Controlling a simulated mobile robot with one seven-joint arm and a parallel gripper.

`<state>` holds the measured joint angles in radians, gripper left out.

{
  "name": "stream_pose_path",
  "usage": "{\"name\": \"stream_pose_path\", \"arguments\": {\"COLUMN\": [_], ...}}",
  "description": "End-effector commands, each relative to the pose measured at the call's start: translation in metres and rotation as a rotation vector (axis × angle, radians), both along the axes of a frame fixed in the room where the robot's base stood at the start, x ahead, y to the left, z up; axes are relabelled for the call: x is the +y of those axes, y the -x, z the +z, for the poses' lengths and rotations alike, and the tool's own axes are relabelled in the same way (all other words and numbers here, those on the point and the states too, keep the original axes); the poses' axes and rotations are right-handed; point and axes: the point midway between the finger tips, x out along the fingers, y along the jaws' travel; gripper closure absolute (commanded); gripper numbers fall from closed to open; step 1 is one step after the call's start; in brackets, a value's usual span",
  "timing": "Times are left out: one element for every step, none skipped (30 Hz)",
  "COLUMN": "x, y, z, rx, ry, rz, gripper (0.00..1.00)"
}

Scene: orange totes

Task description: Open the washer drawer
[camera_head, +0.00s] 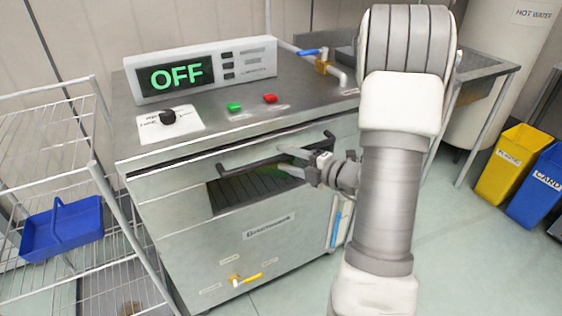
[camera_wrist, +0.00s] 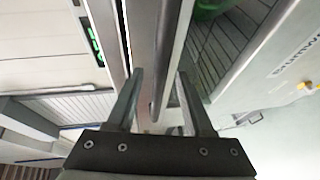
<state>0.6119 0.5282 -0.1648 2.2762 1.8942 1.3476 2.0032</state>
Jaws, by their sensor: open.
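The washer (camera_head: 270,255) is a steel cabinet with an "OFF" display (camera_head: 176,76) on top. Its drawer front (camera_head: 185,185) has a long dark bar handle (camera_head: 247,167) above a dark slatted opening (camera_head: 240,190). The drawer looks shut. My gripper (camera_head: 285,160) is at the right half of the handle, its fingers open above and below the bar. In the wrist view my gripper (camera_wrist: 160,95) has the handle (camera_wrist: 170,60) running between its two fingers, nearer the right one. Whether a finger touches the bar I cannot tell.
A wire rack (camera_head: 100,185) with a blue caddy (camera_head: 62,228) stands close at the left. A sink bench (camera_head: 480,68) is behind my arm. Yellow (camera_head: 502,160) and blue (camera_head: 540,185) bins stand at the right. The floor (camera_head: 450,260) at front right is clear.

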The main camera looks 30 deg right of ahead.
Motion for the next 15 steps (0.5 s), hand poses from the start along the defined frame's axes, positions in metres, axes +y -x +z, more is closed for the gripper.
{"name": "stream_pose_path", "arguments": {"x": [0.003, 0.004, 0.006, 0.007, 0.007, 0.008, 0.008, 0.008, 0.009, 0.009, 0.009, 0.009, 0.009, 0.009, 0.009], "y": [-0.007, -0.009, -0.012, -0.014, -0.016, -0.018, -0.018, -0.019, -0.02, -0.02, -0.02, -0.02, -0.02, -0.02, -0.02], "z": [-0.003, -0.003, -0.004, -0.004, -0.004, -0.004, -0.004, -0.004, -0.004, -0.004, -0.004, -0.004, -0.004, -0.004, -0.004], "rx": [0.0, 0.0, 0.0, 0.0, 0.0, 0.0, 0.0, 0.0, 0.0, 0.0, 0.0, 0.0, 0.0, 0.0, 0.0], "ry": [0.001, 0.001, 0.001, 0.0, 0.0, -0.001, -0.001, -0.001, -0.001, -0.001, -0.001, 0.0, 0.0, 0.0, 0.0], "rz": [0.001, 0.002, 0.002, 0.001, 0.0, -0.001, -0.001, -0.001, -0.001, -0.001, -0.001, -0.001, -0.001, -0.001, -0.001], "gripper": [0.48, 0.48, 0.48, 0.48, 0.48, 0.48, 0.48, 0.48, 0.48, 0.48, 0.48, 0.48, 0.48, 0.48, 0.48]}}
